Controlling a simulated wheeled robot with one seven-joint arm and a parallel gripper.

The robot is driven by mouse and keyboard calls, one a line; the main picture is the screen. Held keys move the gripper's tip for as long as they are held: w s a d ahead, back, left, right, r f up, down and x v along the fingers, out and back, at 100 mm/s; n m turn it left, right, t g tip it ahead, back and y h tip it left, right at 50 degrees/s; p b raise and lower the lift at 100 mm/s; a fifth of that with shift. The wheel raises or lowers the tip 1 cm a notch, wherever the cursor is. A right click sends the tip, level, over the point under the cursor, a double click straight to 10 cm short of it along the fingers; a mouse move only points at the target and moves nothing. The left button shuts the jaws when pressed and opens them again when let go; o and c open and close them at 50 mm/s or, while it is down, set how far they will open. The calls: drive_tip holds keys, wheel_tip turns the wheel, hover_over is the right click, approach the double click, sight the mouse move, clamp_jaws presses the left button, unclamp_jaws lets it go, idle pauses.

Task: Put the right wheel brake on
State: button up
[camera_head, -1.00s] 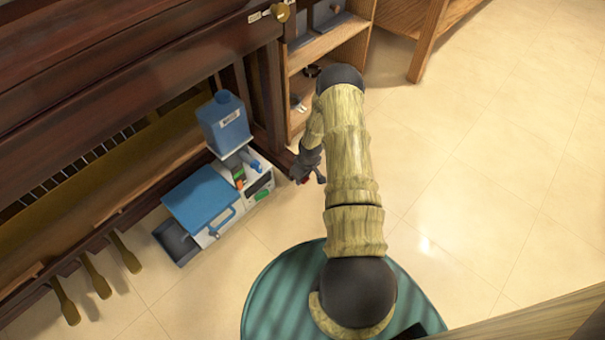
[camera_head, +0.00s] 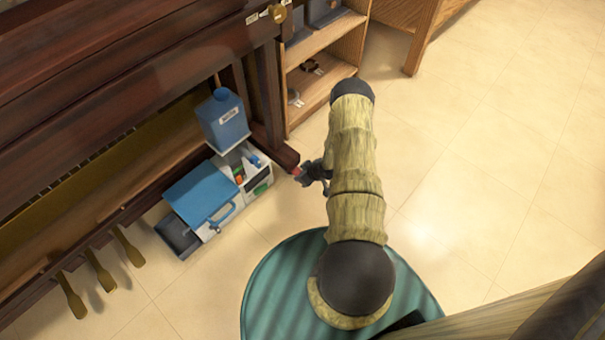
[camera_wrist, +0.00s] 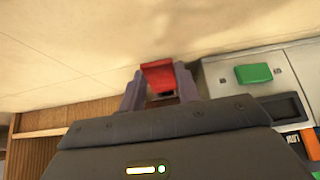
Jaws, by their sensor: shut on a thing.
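A small red piece (camera_wrist: 157,75), seemingly the brake lever, sits between the two grey fingers of my gripper (camera_wrist: 158,88) in the wrist view. The fingers are shut on it. In the head view, a red spot (camera_head: 296,171) shows at the tip of my gripper (camera_head: 299,174), close beside the end of the dark wooden piano foot (camera_head: 285,157). The gripper is low, near the floor. The wheel itself is hidden, and the lever's tilt is hard to tell.
A blue and white box (camera_head: 200,192) with a blue bottle (camera_head: 222,119) stands left of my gripper. Its green button (camera_wrist: 254,73) shows close by in the wrist view. A wooden shelf (camera_head: 325,82) stands behind. Tiled floor (camera_head: 480,170) is clear to the right.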

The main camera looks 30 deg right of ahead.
drive_tip(key=o, duration=1)
drive_tip(key=p+v, duration=0.9)
drive_tip(key=v, duration=0.8)
drive_tip(key=shift+s+d+r, duration=0.1)
drive_tip(key=shift+s+r, duration=0.05)
